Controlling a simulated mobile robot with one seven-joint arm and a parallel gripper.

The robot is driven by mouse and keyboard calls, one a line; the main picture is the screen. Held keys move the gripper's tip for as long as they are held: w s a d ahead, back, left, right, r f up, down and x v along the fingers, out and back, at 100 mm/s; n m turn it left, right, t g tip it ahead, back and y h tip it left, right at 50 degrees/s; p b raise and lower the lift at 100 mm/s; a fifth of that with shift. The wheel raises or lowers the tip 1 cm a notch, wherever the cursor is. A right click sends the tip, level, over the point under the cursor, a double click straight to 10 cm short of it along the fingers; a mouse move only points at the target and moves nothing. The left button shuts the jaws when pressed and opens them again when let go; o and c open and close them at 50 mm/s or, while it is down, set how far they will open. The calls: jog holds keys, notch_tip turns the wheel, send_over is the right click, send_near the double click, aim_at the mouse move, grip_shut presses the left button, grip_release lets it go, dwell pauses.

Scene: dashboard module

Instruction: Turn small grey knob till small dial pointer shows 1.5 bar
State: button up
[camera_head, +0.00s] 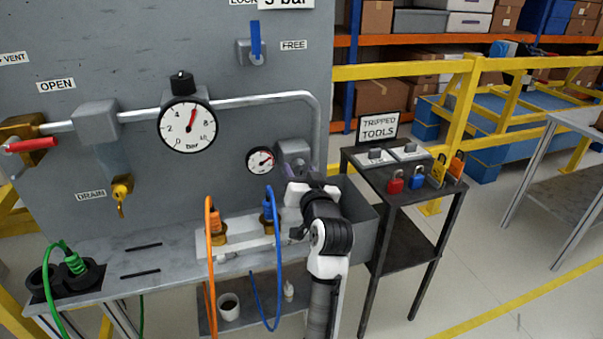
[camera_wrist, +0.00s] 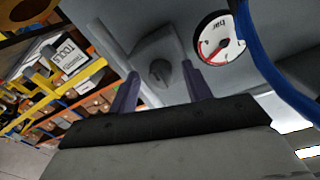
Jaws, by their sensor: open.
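The small grey knob (camera_wrist: 159,70) sits on a grey block in the wrist view. In the head view the grey block (camera_head: 292,148) shows on the panel, but my gripper largely hides the knob. My gripper (camera_wrist: 161,76) is open and empty, one finger on each side of the knob in the picture; I see no contact. In the head view my gripper (camera_head: 293,172) is right in front of the block. The small dial (camera_head: 261,160) is left of it, its red pointer towards the upper right. The dial also shows, rotated, in the wrist view (camera_wrist: 218,40); its exact reading is too small to tell.
A large bar gauge (camera_head: 187,125) and a pipe are on the panel. Blue (camera_head: 272,250) and orange (camera_head: 209,260) hoses loop before the bench, the blue one close to my gripper. A dark table (camera_head: 385,168) with padlocks stands to the right.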

jog(key=c, duration=1)
jog(key=shift+o, duration=0.2)
jog(key=n+b, duration=0.1)
jog(key=n, duration=0.1)
jog(key=n+b, duration=0.1)
jog(key=b, duration=0.1)
jog(key=shift+d+f+n, duration=0.1)
jog(key=shift+f+n, duration=0.1)
jog(key=shift+n, duration=0.2)
jog(key=n+b, duration=0.4)
jog(key=n, duration=0.1)
jog(key=shift+d+n, duration=0.1)
jog(key=shift+n, duration=0.2)
jog(key=n+b, duration=0.3)
jog(key=n, duration=0.1)
jog(key=shift+d+n+y, duration=0.1)
jog(key=shift+n+y, duration=0.3)
jog(key=shift+w+r+n+b, duration=0.1)
jog(key=shift+r+n+b, duration=0.1)
jog(key=shift+n+b, duration=1.75)
jog(key=shift+n, duration=0.45)
